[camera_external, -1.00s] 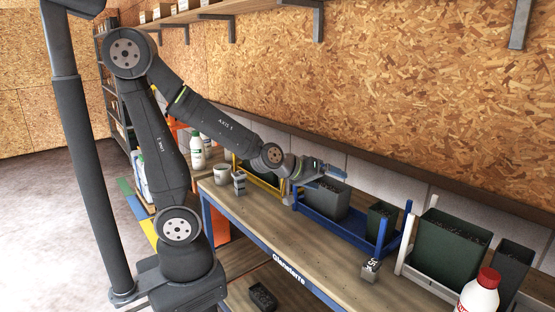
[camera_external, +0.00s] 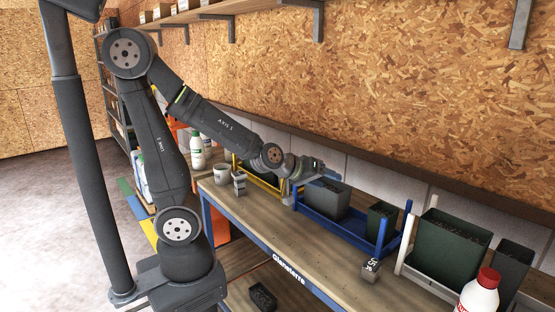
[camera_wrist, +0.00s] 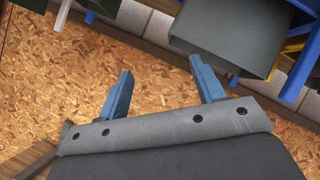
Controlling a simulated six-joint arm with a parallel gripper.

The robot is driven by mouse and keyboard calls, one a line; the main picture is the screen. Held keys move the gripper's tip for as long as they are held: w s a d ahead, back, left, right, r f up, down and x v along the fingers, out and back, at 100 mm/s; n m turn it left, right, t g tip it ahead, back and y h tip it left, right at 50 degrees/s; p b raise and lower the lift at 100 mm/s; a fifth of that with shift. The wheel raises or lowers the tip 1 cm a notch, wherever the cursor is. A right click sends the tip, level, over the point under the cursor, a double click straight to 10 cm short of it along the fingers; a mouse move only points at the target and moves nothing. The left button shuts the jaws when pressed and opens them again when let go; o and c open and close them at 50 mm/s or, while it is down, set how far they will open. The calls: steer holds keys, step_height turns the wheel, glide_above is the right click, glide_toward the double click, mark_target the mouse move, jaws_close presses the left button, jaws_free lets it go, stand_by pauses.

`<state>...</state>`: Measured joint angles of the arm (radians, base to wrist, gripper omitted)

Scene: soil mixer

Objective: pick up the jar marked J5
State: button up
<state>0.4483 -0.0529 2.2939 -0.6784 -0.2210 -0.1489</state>
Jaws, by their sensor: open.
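The small grey jar with dark lettering that looks like J5 (camera_external: 371,269) stands near the front edge of the workbench, right of centre in the external view. My gripper (camera_external: 326,170) is well behind and to the left of it, above the dark pot in the blue rack. In the wrist view my gripper (camera_wrist: 161,78) has its two blue fingers spread apart with nothing between them. The jar does not show in the wrist view.
A blue rack (camera_external: 342,233) holds dark pots (camera_external: 327,197). A white rack (camera_external: 399,263) holds a large green pot (camera_external: 449,246), with a red-capped white bottle (camera_external: 479,294) in front. Another small grey jar (camera_external: 239,184) and a white cup (camera_external: 221,175) stand left. The bench front is mostly clear.

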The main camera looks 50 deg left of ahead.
steer(key=d+m+g+h, duration=0.25)
steer(key=d+m, duration=0.35)
steer(key=d, duration=0.3)
step_height(320, 180, up, 3)
steer(key=m+g+y, duration=0.6)
steer(key=m+g, duration=0.3)
steer(key=m, duration=0.7)
glide_above(373, 262)
step_height(373, 262, down, 17)
steer(key=shift+r, duration=0.1)
steer(key=shift+c, duration=0.4)
steer(key=c, duration=1)
